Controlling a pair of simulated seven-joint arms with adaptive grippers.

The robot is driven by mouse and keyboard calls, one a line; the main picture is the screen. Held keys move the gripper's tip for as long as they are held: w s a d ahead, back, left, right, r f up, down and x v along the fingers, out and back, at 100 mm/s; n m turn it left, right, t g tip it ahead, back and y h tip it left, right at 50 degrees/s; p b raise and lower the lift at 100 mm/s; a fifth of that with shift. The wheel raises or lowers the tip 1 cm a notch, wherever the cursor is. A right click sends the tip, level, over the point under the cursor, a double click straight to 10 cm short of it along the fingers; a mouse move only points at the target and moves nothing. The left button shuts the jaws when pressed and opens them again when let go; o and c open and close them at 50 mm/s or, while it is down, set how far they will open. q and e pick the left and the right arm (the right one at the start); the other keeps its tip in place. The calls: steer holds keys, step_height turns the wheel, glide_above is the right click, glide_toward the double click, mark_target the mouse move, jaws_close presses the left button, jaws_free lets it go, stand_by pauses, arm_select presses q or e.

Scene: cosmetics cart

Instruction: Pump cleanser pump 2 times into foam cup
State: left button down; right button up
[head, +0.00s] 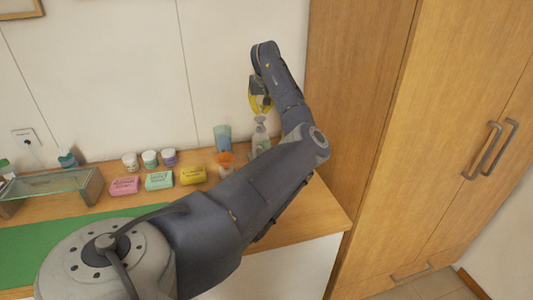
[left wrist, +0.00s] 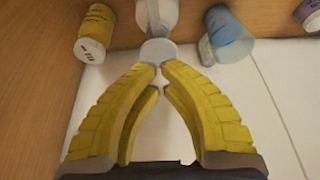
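The cleanser pump (head: 260,138) is a pale bottle with a pump head, standing at the right end of the counter, partly hidden by my arm. Its round top (left wrist: 158,51) shows in the left wrist view just beyond my fingertips. A translucent blue cup (head: 222,136), which seems to be the foam cup, stands to its left near the wall; it also shows in the left wrist view (left wrist: 230,40). My left gripper (head: 261,104) has yellow fingers and is above the pump. Its tips nearly meet, with nothing seen between them. My right gripper is not in view.
An orange-topped item (head: 226,158) stands in front of the cup. Small jars (head: 150,159) and a yellow box (head: 191,175) are further left. A yellow bottle (left wrist: 96,32) stands beside the pump in the left wrist view. The wall is close behind; a wooden cabinet (head: 360,120) is on the right.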

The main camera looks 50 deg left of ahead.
mark_target(260, 118)
arm_select(q)
steer(key=shift+f, duration=0.1)
stand_by(0.3)
steer(key=shift+f, duration=0.4)
steer(key=shift+f, duration=0.35)
steer(key=shift+f, duration=1.1)
steer(key=shift+r, duration=1.95)
steer(key=shift+r, duration=3)
